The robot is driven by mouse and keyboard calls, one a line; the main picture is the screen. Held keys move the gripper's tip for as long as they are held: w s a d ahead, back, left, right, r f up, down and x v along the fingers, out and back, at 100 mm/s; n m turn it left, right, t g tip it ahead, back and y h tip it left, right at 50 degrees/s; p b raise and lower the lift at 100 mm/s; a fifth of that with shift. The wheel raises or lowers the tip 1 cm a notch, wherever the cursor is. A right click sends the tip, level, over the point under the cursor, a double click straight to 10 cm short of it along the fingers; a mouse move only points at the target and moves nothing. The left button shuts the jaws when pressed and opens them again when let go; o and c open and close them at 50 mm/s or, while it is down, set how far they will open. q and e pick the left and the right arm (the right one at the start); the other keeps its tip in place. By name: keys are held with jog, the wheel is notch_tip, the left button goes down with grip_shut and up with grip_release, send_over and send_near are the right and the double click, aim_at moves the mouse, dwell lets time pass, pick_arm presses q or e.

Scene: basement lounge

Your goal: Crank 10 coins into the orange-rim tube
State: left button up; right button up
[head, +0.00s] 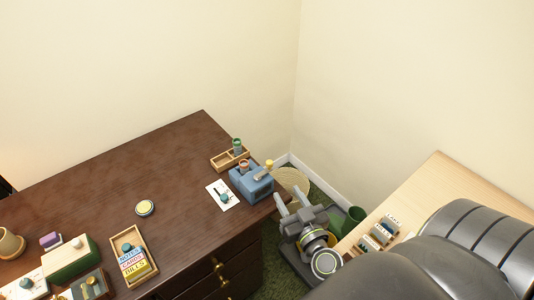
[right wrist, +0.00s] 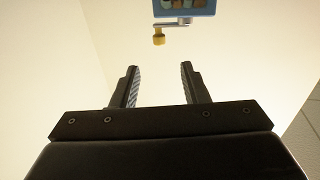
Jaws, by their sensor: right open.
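The blue coin machine (head: 252,184) stands near the right end of the dark desk. A tube with an orange-red rim (head: 243,165) stands at its back left; its contents are too small to tell. The machine's crank has a yellow knob (head: 270,163), at its upper right. My right gripper (head: 292,197) is open and empty, just right of the machine, past the desk edge. In the right wrist view, the open fingers (right wrist: 159,75) point toward the yellow knob (right wrist: 159,39), apart from it, with the blue machine (right wrist: 183,8) beyond. My left gripper is not in view.
A wooden tray (head: 222,162) with a green-rim tube (head: 237,146) sits behind the machine. A white card (head: 222,195) lies left of it. A light wood table (head: 400,205) stands right.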

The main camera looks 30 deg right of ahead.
jog(key=p, duration=0.1)
send_near(268, 161)
jog(key=w, duration=0.4)
jog(key=w+d+p, duration=0.1)
jog(key=w, duration=0.1)
jog(key=shift+w+d+f, duration=0.1)
jog(key=shift+d+f, duration=0.05)
jog(key=shift+f, duration=0.1)
jog(key=w, duration=0.3)
jog(key=shift+w+d+f, duration=0.15)
jog(key=shift+w+d, duration=0.25)
jog(key=shift+w, duration=0.35)
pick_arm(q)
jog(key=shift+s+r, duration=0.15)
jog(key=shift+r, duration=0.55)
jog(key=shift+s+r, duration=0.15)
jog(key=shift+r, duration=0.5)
pick_arm(e)
jog(key=shift+w+d, duration=0.1)
jog(key=shift+w, duration=0.2)
jog(key=shift+c, duration=0.2)
grip_shut()
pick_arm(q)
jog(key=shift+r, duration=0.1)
